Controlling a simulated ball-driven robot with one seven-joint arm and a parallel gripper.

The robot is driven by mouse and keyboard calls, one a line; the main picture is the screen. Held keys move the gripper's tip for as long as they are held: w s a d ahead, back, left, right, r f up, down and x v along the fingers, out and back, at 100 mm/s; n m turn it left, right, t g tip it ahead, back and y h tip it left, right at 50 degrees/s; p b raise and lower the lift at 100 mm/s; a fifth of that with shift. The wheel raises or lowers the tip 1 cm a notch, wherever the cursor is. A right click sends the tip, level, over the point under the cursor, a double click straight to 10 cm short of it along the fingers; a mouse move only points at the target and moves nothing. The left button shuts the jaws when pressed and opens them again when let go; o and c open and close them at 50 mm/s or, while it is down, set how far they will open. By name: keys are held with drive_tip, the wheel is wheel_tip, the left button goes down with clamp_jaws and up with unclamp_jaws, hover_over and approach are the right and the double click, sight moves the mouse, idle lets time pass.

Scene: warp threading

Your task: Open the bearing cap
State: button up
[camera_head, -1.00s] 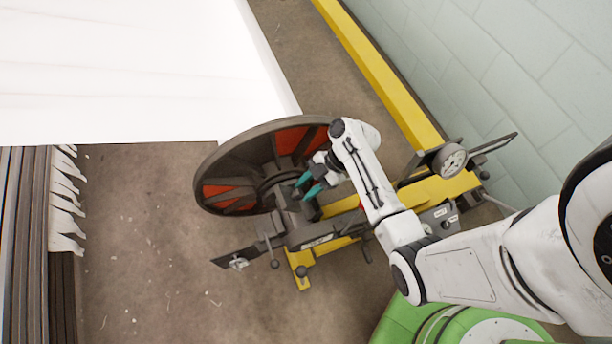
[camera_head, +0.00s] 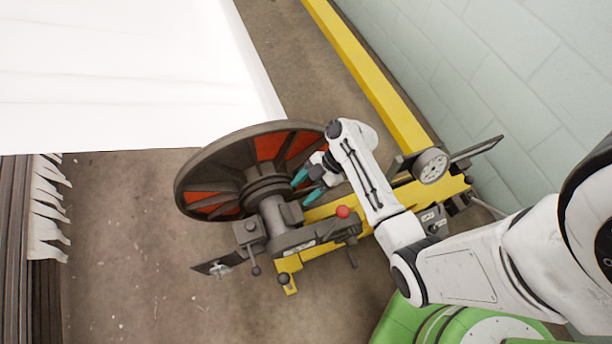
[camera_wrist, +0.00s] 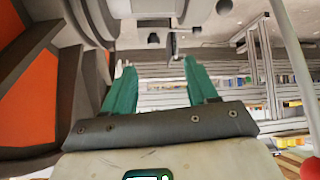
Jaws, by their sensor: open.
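The grey bearing (camera_head: 275,222) carries the shaft end at the front of a big round flange. I cannot tell the bearing cap apart from the housing, or whether it is raised. A lever with a red ball (camera_head: 343,212) stands to the right of the bearing. My gripper (camera_head: 302,187) has teal fingers, open and empty, just right of the shaft and in front of the flange. In the wrist view the open fingers (camera_wrist: 160,70) point at dark metal parts, with nothing between them.
The dark flange (camera_head: 190,186) with orange panels stands close left of my gripper. A yellow frame (camera_head: 289,268) carries the bearing. A round gauge (camera_head: 432,165) and a dark bar are at the right. White cloth (camera_head: 110,70) fills the upper left. Floor is clear at lower left.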

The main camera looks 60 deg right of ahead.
drive_tip(key=v, duration=1)
drive_tip(key=shift+d+r, duration=0.25)
drive_tip(key=shift+r, duration=0.05)
drive_tip(key=shift+s, duration=0.1)
